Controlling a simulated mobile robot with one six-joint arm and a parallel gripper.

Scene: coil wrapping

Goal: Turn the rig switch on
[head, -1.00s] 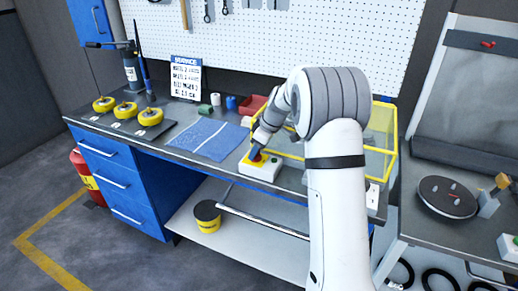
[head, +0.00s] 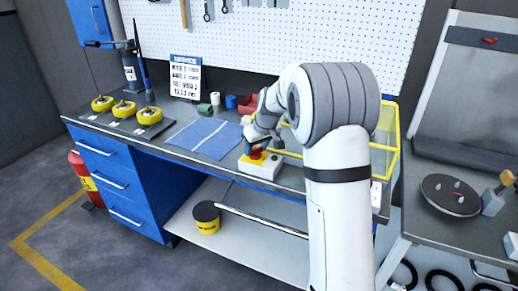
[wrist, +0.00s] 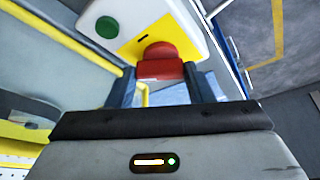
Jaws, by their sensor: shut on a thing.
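The rig switch (head: 262,167) is a white box with a yellow face on the front edge of the workbench. A red knob (head: 256,153) stands on it. In the wrist view the red knob (wrist: 160,62) sits between the two fingers, on the yellow face of the box, with a green button (wrist: 107,27) beside it. My gripper (head: 258,148) is shut on the red knob from above. The gripper also shows in the wrist view (wrist: 160,85), its fingers on either side of the knob. Whether the switch is on cannot be told.
A yellow-framed guard (head: 385,140) stands right of the switch, close to my arm. A second bench with a dark disc (head: 450,195) is at the right.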

